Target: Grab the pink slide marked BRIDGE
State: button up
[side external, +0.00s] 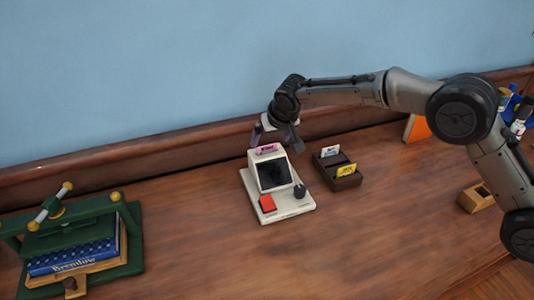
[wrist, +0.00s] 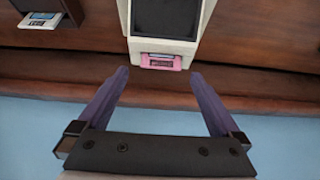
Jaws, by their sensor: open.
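The pink slide (side external: 267,149) sits in the top of a small white slide viewer (side external: 254,175) with a dark screen, a red button and a black knob. The pink slide also shows in the wrist view (wrist: 161,61), at the viewer's edge; its label is too small to read. My gripper (side external: 276,146) is above and around the top of the viewer. In the wrist view my gripper (wrist: 157,80) is open, with its two fingers spread to either side of the slide and nothing between them in contact.
A dark wooden slide holder (side external: 343,184) with a blue-and-white slide (side external: 330,151) and a yellow slide (side external: 346,170) stands right of the viewer. A green book press (side external: 132,250) holding a blue book (side external: 70,257) is at left. A small wooden block (side external: 475,198) lies at right.

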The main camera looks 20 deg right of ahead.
aim_at(267, 146)
jog(key=x, duration=0.4)
jog(key=shift+f, duration=0.1)
jog(key=c, duration=1.2)
jog(key=shift+c, duration=0.2)
